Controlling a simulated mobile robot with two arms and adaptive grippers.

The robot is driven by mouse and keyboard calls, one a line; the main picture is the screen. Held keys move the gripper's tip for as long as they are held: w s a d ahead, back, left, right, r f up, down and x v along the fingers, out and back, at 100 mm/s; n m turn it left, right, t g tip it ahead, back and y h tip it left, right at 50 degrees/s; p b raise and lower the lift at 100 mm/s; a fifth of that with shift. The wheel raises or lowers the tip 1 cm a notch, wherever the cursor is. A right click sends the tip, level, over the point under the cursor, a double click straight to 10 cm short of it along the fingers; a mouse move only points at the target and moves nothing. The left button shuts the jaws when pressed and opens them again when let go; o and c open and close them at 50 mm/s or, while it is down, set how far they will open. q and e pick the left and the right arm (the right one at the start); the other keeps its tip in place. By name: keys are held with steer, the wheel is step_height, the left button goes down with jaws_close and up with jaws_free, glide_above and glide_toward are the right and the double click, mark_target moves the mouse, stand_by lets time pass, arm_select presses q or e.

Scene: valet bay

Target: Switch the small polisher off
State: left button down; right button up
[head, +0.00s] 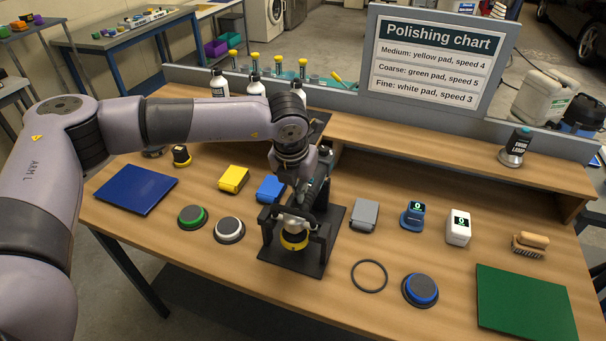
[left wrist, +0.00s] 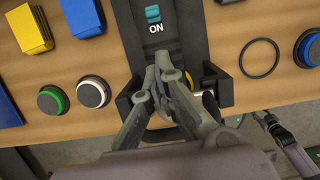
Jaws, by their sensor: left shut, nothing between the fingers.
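The small polisher (head: 294,239) rests in a black stand (head: 328,241) on the bench, with a yellow pad at its near end. In the left wrist view, a teal switch (left wrist: 153,14) sits on a dark surface, with the word ON printed below it; I cannot tell which way it is set. My left gripper (head: 303,195) is over the polisher and stand, shut and empty. Its fingers (left wrist: 160,72) are close together below the ON marking and hide part of the polisher. A dark arm part (left wrist: 285,135) at lower right may be my right gripper; its fingers are unclear.
Blue and yellow blocks (head: 233,179) and round pads (head: 229,230) lie left of the stand. A grey block (head: 364,215), black ring (head: 369,276), blue-rimmed pad (head: 419,290) and white device (head: 458,227) lie right. The polishing chart (head: 432,65) stands behind.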

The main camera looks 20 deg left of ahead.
arm_select(q)
steer(key=shift+w+d+r+p, duration=0.1)
steer(key=shift+w+p, duration=0.25)
steer(key=shift+w, duration=0.9)
arm_select(e)
steer(key=shift+s+r, duration=0.55)
steer(key=shift+r, duration=0.1)
steer(key=shift+w, duration=0.15)
arm_select(q)
steer(key=shift+w+f+b, duration=0.35)
steer(key=shift+w+b, duration=0.2)
steer(key=shift+b, duration=0.2)
steer(key=shift+w+r+b, duration=0.15)
steer(key=shift+w+b, duration=0.3)
steer(key=shift+w, duration=0.1)
steer(key=shift+r, duration=0.2)
arm_select(e)
step_height(320, 180, down, 2)
steer(key=shift+w+f, duration=0.1)
steer(key=shift+f, duration=0.1)
steer(key=shift+f, duration=0.1)
